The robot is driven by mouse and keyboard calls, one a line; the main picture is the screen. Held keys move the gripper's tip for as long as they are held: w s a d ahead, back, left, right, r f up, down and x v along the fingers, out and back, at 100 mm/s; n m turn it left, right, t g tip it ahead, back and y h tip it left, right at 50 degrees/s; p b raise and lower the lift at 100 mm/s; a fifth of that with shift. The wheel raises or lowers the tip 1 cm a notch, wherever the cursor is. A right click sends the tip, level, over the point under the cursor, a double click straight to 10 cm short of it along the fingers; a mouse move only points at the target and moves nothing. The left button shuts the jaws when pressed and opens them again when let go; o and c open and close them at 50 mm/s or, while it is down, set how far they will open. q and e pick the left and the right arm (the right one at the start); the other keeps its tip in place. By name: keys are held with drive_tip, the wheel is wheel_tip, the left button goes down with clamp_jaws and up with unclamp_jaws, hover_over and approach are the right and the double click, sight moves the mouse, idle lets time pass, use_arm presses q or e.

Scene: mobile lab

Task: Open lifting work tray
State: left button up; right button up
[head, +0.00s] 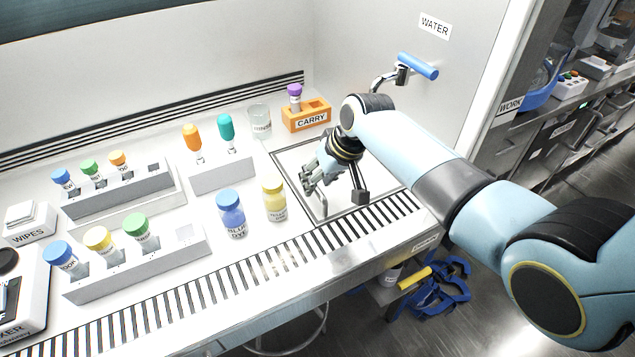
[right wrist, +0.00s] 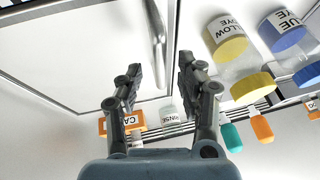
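The work tray is a pale square panel with a dark outline, set in the worktop at the right; its bare surface (head: 291,162) shows in the head view and also fills the upper left of the right wrist view (right wrist: 70,45). A metal bar handle (head: 322,207) stands on its front part and shows in the right wrist view (right wrist: 157,35). The panel looks flush with the worktop. My right gripper (head: 312,187) is over the panel, close to the handle. Its fingers (right wrist: 159,70) are apart with nothing between them; the handle lies just beyond the tips. My left gripper is out of view.
Blue dye (head: 230,215) and yellow (head: 274,202) bottles stand left of the panel. A rinse beaker (head: 259,122) and an orange carry block (head: 306,116) stand behind it. A slotted grille (head: 270,262) runs along the front. A blue-handled water tap (head: 418,66) is on the wall.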

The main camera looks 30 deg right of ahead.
drive_tip(key=shift+w+a+f, duration=0.1)
drive_tip(key=shift+w+f, duration=0.05)
drive_tip(key=shift+f, duration=0.3)
drive_tip(key=shift+c, duration=0.3)
clamp_jaws()
drive_tip(key=shift+r, duration=0.1)
